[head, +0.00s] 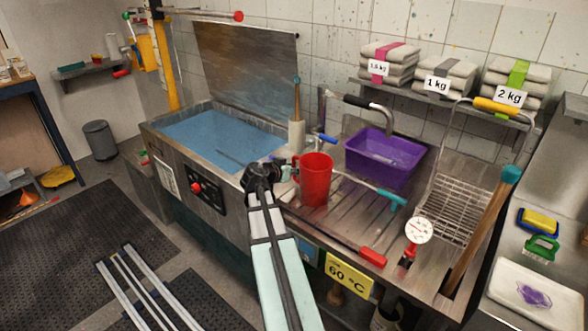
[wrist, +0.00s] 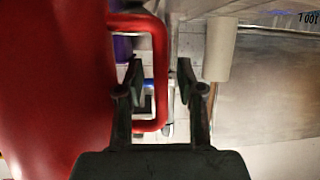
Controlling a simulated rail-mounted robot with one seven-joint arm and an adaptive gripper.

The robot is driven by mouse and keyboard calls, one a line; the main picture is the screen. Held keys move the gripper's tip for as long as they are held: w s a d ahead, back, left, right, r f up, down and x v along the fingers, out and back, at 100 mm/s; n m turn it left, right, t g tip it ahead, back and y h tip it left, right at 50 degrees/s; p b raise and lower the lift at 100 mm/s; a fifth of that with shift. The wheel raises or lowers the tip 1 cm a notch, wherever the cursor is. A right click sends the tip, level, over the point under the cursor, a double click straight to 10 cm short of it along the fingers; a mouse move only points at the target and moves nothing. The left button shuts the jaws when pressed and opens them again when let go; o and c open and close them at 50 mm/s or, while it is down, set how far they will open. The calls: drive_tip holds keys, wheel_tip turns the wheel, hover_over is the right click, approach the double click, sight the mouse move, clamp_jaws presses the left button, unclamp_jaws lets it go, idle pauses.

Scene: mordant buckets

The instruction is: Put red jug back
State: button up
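The red jug (head: 316,182) appears upright on the ribbed steel draining board (head: 352,215), its handle side towards my gripper (head: 284,172). In the wrist view the jug body (wrist: 50,80) fills the left side. Its handle (wrist: 160,60) runs between the two spread fingers of my gripper (wrist: 158,75). The left finger reaches into the handle loop and the right finger is outside it. Gaps show on both sides of the handle, so the fingers look open around it, not closed on it.
A blue-filled steel tank (head: 220,138) with a raised lid is left of the jug. A purple basin (head: 384,158) under a tap is behind right. A teal-ended tool (head: 372,190), dial thermometer (head: 418,231) and wire rack (head: 455,205) are to the right. Weight-labelled cloth stacks (head: 440,80) sit on a shelf.

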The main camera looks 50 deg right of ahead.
drive_tip(key=shift+r+p, duration=0.2)
drive_tip(key=shift+p, duration=0.15)
drive_tip(key=b+v, duration=0.3)
drive_tip(key=v, duration=0.9)
